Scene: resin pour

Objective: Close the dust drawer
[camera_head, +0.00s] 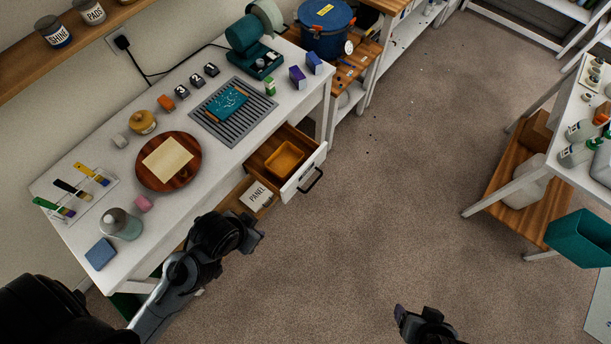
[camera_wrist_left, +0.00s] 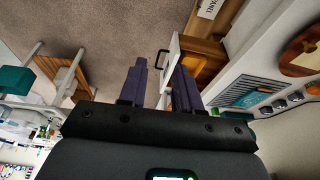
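The dust drawer (camera_head: 268,155) is pulled out from under the white workbench (camera_head: 85,225). It has a wooden interior, a white labelled front (camera_head: 303,173) and a black handle (camera_head: 311,181). An orange tray (camera_head: 284,159) sits inside. My left gripper (camera_head: 257,232) is below and left of the drawer front, apart from it. In the left wrist view its two fingers (camera_wrist_left: 161,78) are spread with nothing between them, and the drawer's handle (camera_wrist_left: 162,59) shows beyond them. My right gripper (camera_head: 408,318) is at the bottom edge, far from the drawer; its finger gap is unclear.
A box marked PANEL (camera_head: 257,195) is below the bench beside the drawer. The bench top holds a round wooden board (camera_head: 147,178), a grey slatted grille (camera_head: 212,131) and several small containers. A teal bin (camera_head: 580,238) is at the right. The floor (camera_head: 400,190) in front is clear.

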